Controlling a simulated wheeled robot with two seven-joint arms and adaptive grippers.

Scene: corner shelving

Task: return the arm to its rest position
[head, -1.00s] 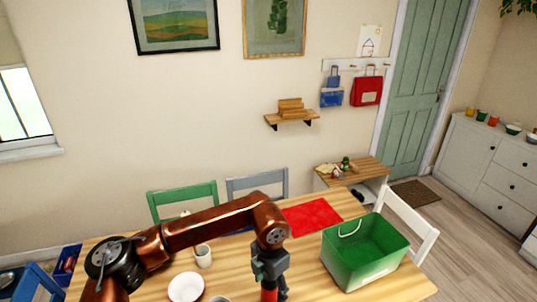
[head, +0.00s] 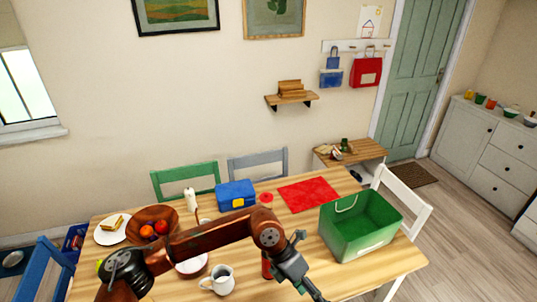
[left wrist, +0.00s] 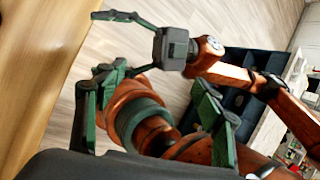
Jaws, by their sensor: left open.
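My left arm comes in from the left of the head view, low over the wooden table (head: 340,283). Its gripper (head: 314,294) hangs at the bottom edge, left of and below the green crate, with nothing seen in it. In the left wrist view, my left gripper's two green fingers (left wrist: 150,105) are spread apart and empty. My right gripper (left wrist: 108,45) shows at the upper left of that view, its fingers apart and empty. The right gripper is outside the head view.
The green crate (head: 365,250) stands at the table's right. A red item (head: 267,265) is partly hidden by my left wrist. A white jug (head: 220,280), fruit bowl (head: 172,217), blue box (head: 236,194) and red mat (head: 310,194) are around. Chairs ring the table.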

